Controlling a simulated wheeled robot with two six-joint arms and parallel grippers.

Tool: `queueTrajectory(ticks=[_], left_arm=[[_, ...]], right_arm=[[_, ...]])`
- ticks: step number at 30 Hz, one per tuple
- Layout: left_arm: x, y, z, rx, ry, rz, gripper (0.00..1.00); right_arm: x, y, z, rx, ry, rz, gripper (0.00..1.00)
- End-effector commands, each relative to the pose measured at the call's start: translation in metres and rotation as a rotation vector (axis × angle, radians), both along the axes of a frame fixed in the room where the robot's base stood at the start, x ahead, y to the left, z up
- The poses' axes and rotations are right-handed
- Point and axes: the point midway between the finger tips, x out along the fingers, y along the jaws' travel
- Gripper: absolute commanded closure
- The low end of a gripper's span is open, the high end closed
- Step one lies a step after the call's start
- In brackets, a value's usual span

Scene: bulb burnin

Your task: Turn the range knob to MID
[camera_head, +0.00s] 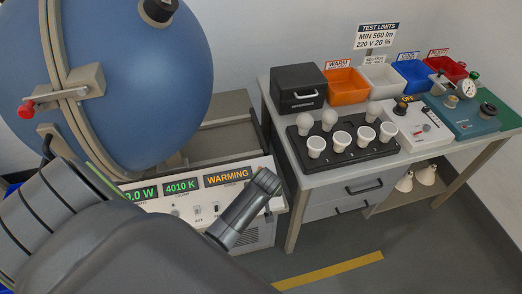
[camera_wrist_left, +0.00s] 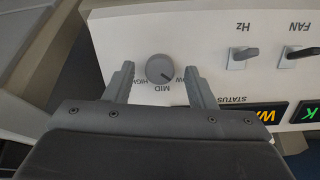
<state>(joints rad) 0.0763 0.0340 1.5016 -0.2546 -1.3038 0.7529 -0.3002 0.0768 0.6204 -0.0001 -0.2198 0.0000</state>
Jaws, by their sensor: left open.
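The range knob (camera_wrist_left: 160,69) is a round grey dial on the white panel, seen upside down in the left wrist view. The MID label (camera_wrist_left: 158,87) sits just below it in that picture, with HIGH to the left and a partly covered LOW to the right. The knob's dark pointer line seems to slant toward the lower right, between MID and LOW. My left gripper (camera_wrist_left: 159,84) is open, with one finger on each side of the knob and visible gaps between. In the head view, my arm hides the knob. My right gripper is not in view.
Hz (camera_wrist_left: 241,57) and FAN (camera_wrist_left: 300,55) switches sit beside the knob. The cabinet display (camera_head: 227,176) reads WARMING. A blue sphere (camera_head: 130,80) stands above the cabinet. At right, a bench holds a black bulb rack (camera_head: 352,153) and several bins.

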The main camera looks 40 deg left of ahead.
Motion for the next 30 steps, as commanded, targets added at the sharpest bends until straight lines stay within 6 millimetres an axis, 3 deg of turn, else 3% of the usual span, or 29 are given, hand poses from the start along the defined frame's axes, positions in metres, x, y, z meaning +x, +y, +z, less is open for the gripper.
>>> queueTrajectory(ticks=[11, 21, 30], left_arm=[[0.001, 0.0012, -0.0042, -0.001, 0.0, 0.001, 0.5], [0.001, 0.0011, -0.004, -0.001, 0.001, 0.0, 0.93], [0.0013, 0.0009, -0.0019, 0.011, 0.013, -0.032, 0.94]], right_arm=[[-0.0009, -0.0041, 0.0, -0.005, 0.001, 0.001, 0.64], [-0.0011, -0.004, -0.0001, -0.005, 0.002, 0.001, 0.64], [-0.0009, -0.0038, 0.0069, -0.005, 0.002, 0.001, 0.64]])
